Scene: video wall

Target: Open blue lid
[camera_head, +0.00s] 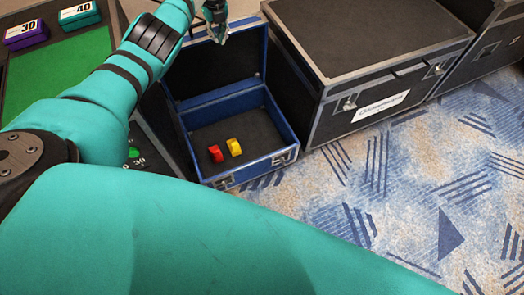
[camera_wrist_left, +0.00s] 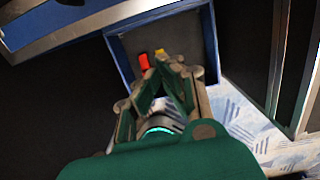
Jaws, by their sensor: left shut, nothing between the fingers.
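The blue case (camera_head: 285,140) stands on the floor with its lid (camera_head: 262,50) raised upright at the back. Inside it lie a red object (camera_head: 215,153) and a yellow object (camera_head: 234,147). My left gripper (camera_head: 219,38) is shut and empty in front of the upper part of the raised lid. In the left wrist view, my left gripper (camera_wrist_left: 165,62) shows over the case, with the red object (camera_wrist_left: 144,62) and the yellow object (camera_wrist_left: 160,52) beyond its fingertips. The lid's blue and metal edge (camera_wrist_left: 100,22) crosses the upper left there. My right gripper is not seen.
A large black flight case (camera_head: 375,50) stands close to the right of the blue case. Another black case (camera_head: 495,50) is at the far right. A green-topped surface (camera_head: 60,75) with a purple box (camera_head: 25,34) and a teal box (camera_head: 79,15) is at the left. The patterned carpet (camera_head: 400,190) is clear.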

